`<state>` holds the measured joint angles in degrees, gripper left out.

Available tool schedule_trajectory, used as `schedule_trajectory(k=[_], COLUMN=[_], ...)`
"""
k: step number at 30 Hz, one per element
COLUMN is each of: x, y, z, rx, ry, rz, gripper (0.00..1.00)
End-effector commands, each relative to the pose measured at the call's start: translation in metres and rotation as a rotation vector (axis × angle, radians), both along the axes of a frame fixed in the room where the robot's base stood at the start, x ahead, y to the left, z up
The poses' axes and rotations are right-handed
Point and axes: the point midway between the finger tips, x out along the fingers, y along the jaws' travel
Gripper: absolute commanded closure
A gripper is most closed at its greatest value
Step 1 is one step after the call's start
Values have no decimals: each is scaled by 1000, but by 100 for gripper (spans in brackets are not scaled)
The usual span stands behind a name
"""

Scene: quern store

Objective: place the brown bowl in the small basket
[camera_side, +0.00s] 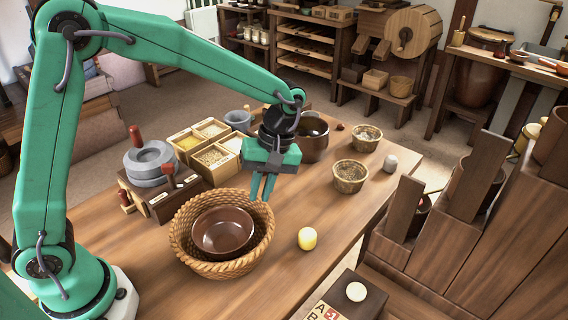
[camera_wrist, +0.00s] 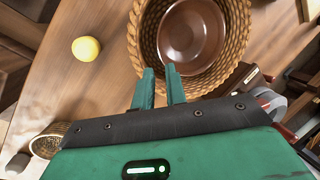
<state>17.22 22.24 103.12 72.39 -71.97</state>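The brown bowl (camera_side: 224,231) lies inside the wicker basket (camera_side: 181,250) on the wooden table. In the wrist view the bowl (camera_wrist: 190,35) sits within the basket's woven wall (camera_wrist: 240,30), close to one side of it. My gripper (camera_side: 263,198) is above the basket's right rim, apart from the bowl. In the wrist view its two green fingers (camera_wrist: 160,70) are a little apart with nothing between them. The fingertips are near the basket's rim. Whether they touch the rim cannot be told.
A yellow ball-like item (camera_side: 307,238) lies right of the basket. Two small woven baskets (camera_side: 349,176) (camera_side: 366,138) stand farther back. A grey stone quern (camera_side: 151,163), a divided grain box (camera_side: 214,157) and a dark brown pot (camera_side: 314,137) stand behind. The front table is clear.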

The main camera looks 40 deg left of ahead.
Motion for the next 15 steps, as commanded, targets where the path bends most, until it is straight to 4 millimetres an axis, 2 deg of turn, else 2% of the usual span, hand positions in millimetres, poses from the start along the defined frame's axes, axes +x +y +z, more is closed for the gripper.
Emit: schedule_trajectory(k=[6,15], x=[6,8], y=[-2,-2], z=[20,25], rx=[0,1], ry=[0,1], rz=[0,0], gripper=[86,86])
